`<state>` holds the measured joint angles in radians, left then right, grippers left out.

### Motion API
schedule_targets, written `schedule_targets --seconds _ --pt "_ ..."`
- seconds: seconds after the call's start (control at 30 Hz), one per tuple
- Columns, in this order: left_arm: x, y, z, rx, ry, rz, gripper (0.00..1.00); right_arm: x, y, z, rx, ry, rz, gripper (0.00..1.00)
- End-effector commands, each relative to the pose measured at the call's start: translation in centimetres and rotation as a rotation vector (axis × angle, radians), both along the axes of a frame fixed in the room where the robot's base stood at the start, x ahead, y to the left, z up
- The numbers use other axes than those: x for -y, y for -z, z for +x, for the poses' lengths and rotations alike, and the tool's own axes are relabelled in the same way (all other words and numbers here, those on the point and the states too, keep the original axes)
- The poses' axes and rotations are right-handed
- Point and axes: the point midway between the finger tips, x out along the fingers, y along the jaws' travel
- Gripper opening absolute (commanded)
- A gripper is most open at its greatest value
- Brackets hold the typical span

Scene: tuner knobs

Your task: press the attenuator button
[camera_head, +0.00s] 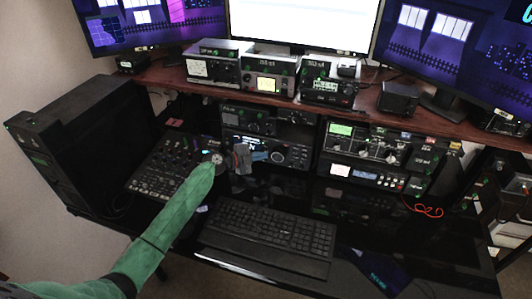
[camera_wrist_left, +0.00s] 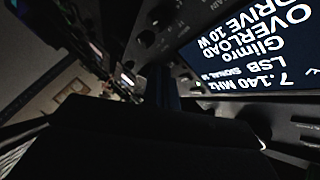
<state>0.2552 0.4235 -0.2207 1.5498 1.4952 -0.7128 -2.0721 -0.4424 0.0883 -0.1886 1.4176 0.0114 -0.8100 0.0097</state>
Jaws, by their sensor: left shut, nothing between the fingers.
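The radio (camera_head: 298,154) with a lit screen stands under the shelf, behind the keyboard. Its screen (camera_wrist_left: 255,45) fills the upper right of the left wrist view, upside down, with white text such as "7.140 MHz", "LSB" and "OVERLOAD". My green left arm reaches in from the lower left. My left gripper (camera_head: 258,156) is shut and empty in front of the radio's lower left face, close to it; contact cannot be told. Its dark fingers show in the left wrist view (camera_wrist_left: 163,88). I cannot make out which control is the attenuator button. My right gripper is not in view.
A black keyboard (camera_head: 268,226) lies on the glossy desk in front. A mixer panel (camera_head: 163,168) sits left, beside my arm. Another rack of radio gear (camera_head: 366,152) stands right. Small meters (camera_head: 268,78) and monitors (camera_head: 300,22) are on the wooden shelf above.

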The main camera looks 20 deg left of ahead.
Motion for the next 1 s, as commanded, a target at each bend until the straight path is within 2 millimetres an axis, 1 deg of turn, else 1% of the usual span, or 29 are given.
schedule_targets --seconds 1.0 --pt "0.02 0.07 0.45 0.001 0.000 0.001 0.00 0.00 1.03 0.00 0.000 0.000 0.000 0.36"
